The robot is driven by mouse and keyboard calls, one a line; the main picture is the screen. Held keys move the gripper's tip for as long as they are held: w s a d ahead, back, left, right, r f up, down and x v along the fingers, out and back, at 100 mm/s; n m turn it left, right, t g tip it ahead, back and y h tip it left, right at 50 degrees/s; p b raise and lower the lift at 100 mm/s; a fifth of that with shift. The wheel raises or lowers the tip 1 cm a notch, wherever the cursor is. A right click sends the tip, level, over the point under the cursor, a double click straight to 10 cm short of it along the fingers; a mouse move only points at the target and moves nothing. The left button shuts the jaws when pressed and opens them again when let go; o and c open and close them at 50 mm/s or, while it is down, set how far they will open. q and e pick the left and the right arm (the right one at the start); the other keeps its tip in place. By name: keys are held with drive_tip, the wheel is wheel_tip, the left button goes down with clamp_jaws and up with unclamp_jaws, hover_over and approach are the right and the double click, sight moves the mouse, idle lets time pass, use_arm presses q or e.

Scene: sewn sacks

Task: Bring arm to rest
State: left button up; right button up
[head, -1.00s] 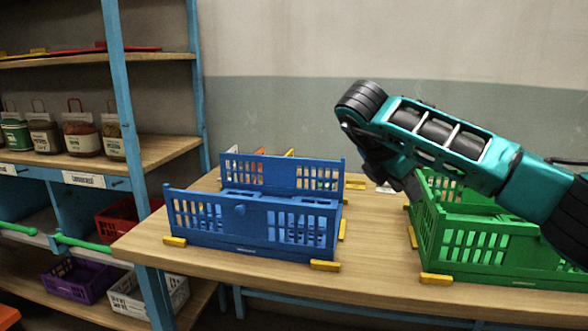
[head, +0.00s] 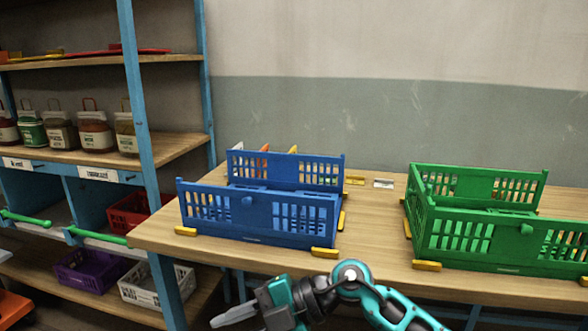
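My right arm comes in from the bottom right and lies low in front of the table's front edge. Its gripper (head: 232,314) is at the bottom of the head view, pointing left, below the blue crate and apart from it. A grey finger shows, but the gripper is partly cut off by the frame's lower edge, so I cannot tell whether it is open or shut. I see nothing held in it. My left gripper is not in view.
A blue crate (head: 265,228) and a green crate (head: 470,242) stand on the wooden table (head: 375,245) between yellow blocks. The table between the crates is clear.

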drive_tip(key=w+d+f+m+t+h+p, duration=0.1)
drive_tip(key=d+m+t, duration=0.5)
drive_tip(key=m+t, duration=0.35)
drive_tip(key=w+d+f+m+t, duration=0.1)
drive_tip(key=d+m+t, duration=0.5)
drive_tip(key=m+t, duration=0.4)
drive_tip(key=s+d+f+m+g+h, duration=0.3)
drive_tip(key=s+d+f+m+h, duration=0.1)
drive_tip(key=s+d+f, duration=0.3)
drive_tip(key=s+d+f+m+g+h+p, duration=0.1)
drive_tip(key=s+d+f+m+g+h, duration=0.2)
drive_tip(key=f, duration=0.9)
drive_tip(key=s+d+m+h, duration=0.2)
drive_tip(key=s+d+h, duration=0.1)
drive_tip(key=s+d, duration=0.1)
drive_tip(key=shift+s+d+h, duration=0.15)
drive_tip(key=shift+d+h, duration=0.15)
drive_tip(key=shift+d, duration=0.05)
drive_tip(key=shift+r+g, duration=0.1)
drive_tip(key=shift+g, duration=0.15)
